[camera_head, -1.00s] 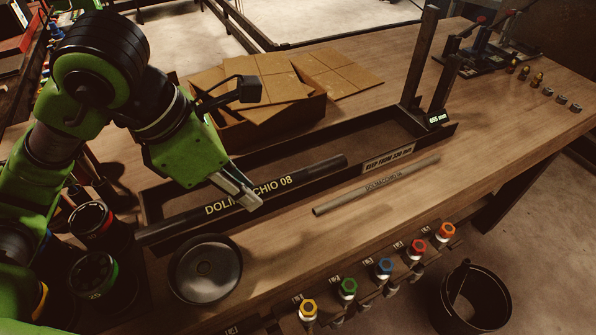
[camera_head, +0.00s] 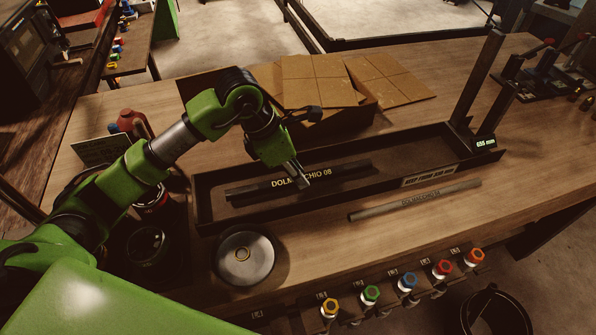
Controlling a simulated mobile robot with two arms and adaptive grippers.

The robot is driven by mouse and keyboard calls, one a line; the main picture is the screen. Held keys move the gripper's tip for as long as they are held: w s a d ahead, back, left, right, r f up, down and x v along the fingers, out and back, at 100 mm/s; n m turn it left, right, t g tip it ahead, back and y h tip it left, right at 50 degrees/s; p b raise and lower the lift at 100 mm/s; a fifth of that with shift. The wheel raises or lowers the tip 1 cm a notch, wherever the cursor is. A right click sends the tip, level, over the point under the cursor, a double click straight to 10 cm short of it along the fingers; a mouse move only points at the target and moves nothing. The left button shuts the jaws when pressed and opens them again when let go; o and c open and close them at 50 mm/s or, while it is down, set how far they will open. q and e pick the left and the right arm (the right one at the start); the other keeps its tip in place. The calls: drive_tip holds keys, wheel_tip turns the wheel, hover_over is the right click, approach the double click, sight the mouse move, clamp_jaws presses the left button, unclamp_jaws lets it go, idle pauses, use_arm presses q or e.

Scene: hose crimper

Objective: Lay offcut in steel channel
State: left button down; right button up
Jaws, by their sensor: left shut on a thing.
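My left gripper (camera_head: 302,183) is shut on a black hose offcut (camera_head: 246,192) marked "DOLMACCHIO 08", gripping it near its middle. The offcut lies lengthwise within the outline of the long dark steel channel (camera_head: 425,146), towards its left half. I cannot tell whether it touches the channel's floor. The channel's front wall carries a label beginning "KEEP FROM". The fingers hide part of the offcut's lettering. My right gripper is not in view.
A grey hose (camera_head: 415,201) lies on the bench in front of the channel. A round metal dish (camera_head: 245,257) stands at its front left. Several coloured fittings line the front edge, with a black bucket (camera_head: 492,312) below.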

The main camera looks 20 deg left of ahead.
use_arm(q)
drive_tip(key=shift+f, duration=0.5)
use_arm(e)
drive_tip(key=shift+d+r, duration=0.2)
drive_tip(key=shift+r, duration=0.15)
use_arm(q)
drive_tip(key=c, duration=1.9)
unclamp_jaws()
